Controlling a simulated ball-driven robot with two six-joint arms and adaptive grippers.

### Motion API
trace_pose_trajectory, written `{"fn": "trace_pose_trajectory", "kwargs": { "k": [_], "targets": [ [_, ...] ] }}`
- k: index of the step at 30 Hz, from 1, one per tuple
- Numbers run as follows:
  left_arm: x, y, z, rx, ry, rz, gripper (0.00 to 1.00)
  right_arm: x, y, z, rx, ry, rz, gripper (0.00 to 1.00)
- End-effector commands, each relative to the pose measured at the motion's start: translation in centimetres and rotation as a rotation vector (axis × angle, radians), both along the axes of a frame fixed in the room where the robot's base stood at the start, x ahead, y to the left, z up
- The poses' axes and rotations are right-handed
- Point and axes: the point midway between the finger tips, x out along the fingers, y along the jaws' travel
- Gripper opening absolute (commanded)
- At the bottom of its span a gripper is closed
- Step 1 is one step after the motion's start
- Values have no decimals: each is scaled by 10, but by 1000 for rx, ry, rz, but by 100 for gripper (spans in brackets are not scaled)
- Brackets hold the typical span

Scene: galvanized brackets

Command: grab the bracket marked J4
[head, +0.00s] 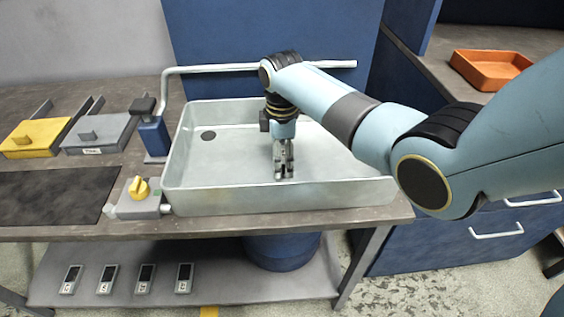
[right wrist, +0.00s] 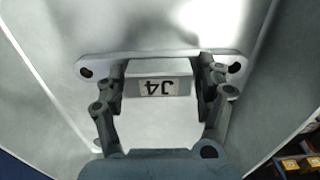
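The bracket marked J4 (right wrist: 100,64) is a grey metal plate with a hole near each end and a raised block. The block's label (right wrist: 157,88) reads J4, upside down in the right wrist view. My right gripper (head: 284,176) points down into a pale metal tray (head: 225,204) in the head view. In the right wrist view its two fingers (right wrist: 158,92) stand on either side of the labelled block, very close to it. I cannot tell whether they press on it. The bracket is hard to make out in the head view. My left gripper is not in view.
A pale pipe (head: 215,69) runs behind the tray from a blue post (head: 153,137). A valve with a yellow knob (head: 140,188) stands at the tray's front left. Yellow (head: 35,139) and grey (head: 98,134) boxes stand far left. An orange tray (head: 490,70) sits back right.

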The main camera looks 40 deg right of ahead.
Motion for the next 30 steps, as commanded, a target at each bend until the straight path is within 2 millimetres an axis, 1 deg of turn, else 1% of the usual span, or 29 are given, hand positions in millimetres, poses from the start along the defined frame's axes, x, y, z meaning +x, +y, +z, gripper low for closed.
{"fn": "trace_pose_trajectory", "kwargs": {
  "k": [1, 12, 14, 15, 20, 23, 26, 30],
  "targets": [
    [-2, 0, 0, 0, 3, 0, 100, 0, 0, 0, 0, 0, 0, 62],
    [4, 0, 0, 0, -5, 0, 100, 0, 0, 0, 0, 0, 0, 14],
    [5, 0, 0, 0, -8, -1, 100, 0, 0, 0, -1, -1, 0, 6],
    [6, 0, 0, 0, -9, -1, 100, 0, 0, 0, -1, -1, 0, 4],
    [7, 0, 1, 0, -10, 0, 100, 0, 0, 2, -1, -1, 0, 4],
    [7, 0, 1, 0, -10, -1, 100, 1, 0, 11, -1, -3, 0, 4],
    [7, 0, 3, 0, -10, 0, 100, 1, -1, 30, -1, -6, -1, 4],
    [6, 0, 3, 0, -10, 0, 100, 2, 0, 61, -1, -6, -1, 4]
  ]
}}
